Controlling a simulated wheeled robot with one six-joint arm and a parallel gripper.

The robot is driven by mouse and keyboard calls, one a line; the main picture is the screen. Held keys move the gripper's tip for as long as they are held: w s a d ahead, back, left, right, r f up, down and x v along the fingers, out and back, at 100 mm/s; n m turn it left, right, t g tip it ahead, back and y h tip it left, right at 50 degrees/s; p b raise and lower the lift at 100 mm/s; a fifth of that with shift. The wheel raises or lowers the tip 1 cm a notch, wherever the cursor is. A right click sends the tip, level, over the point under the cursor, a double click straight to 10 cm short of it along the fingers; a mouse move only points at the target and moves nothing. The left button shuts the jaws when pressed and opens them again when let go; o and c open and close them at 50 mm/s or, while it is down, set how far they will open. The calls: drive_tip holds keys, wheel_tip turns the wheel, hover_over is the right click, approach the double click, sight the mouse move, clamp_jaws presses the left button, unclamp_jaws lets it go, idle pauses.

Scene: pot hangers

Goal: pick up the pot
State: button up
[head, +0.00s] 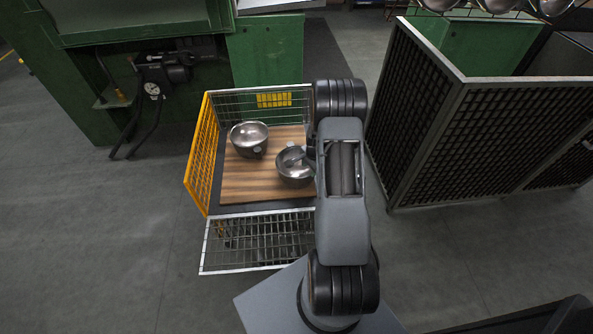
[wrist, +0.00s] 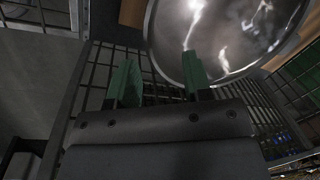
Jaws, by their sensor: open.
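Two shiny metal pots sit on a wooden board in a wire cart. The left pot (head: 249,139) stands toward the back, and the right pot (head: 295,166) is nearer, beside my arm. In the wrist view, a round metal pot (wrist: 225,35) fills the upper right, with its shiny inside showing. My gripper (wrist: 160,78) is open, its two green fingers apart with nothing held between them. The right finger overlaps the pot's rim in the picture; I cannot tell whether it touches. In the head view, my arm hides part of the area beside the right pot.
The cart has a yellow side panel (head: 200,150) at left and a low wire front (head: 258,245). A dark mesh cage (head: 480,135) stands to the right, with hanging pots (head: 497,5) above. Green machinery (head: 75,75) is behind left. The left floor is clear.

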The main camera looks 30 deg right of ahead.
drive_tip(key=shift+w+f+b, duration=0.2)
drive_tip(key=shift+f+b, duration=0.8)
drive_tip(key=shift+f, duration=2.2)
drive_tip(key=shift+r, duration=0.1)
clamp_jaws()
